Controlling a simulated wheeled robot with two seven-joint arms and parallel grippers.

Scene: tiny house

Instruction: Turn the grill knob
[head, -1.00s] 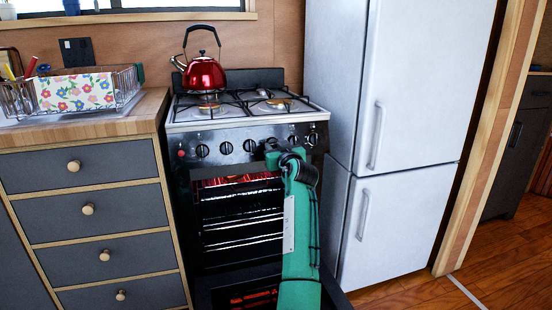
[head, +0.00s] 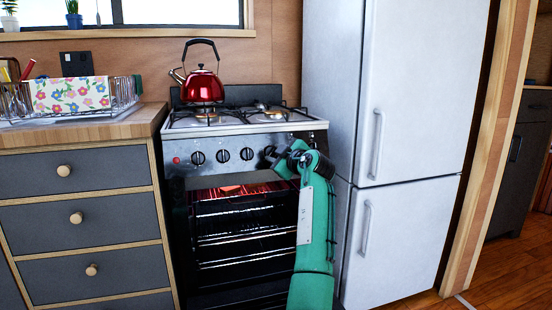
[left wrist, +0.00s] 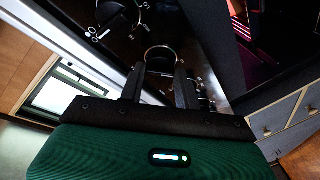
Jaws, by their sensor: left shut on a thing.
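The stove's front panel (head: 185,173) carries a row of black knobs. Three knobs (head: 223,155) show clear to the left of my left gripper (head: 271,155). My left gripper is at the right part of the row and is shut on a knob. In the left wrist view, that knob (left wrist: 160,53) shows as a pale-rimmed round shape at the tips of the two dark fingers (left wrist: 160,80). The gripper and wrist hide part of the panel, and I cannot read which knob is the grill's. The oven interior (head: 235,190) glows red at the top. My right gripper is not in view.
A red kettle (head: 203,86) stands on the hob (head: 240,120). A white fridge (head: 400,240) stands close on the right, beside my arm. Drawers (head: 75,180) and a counter with a dish rack (head: 125,100) stand on the left. The oven is open at the front.

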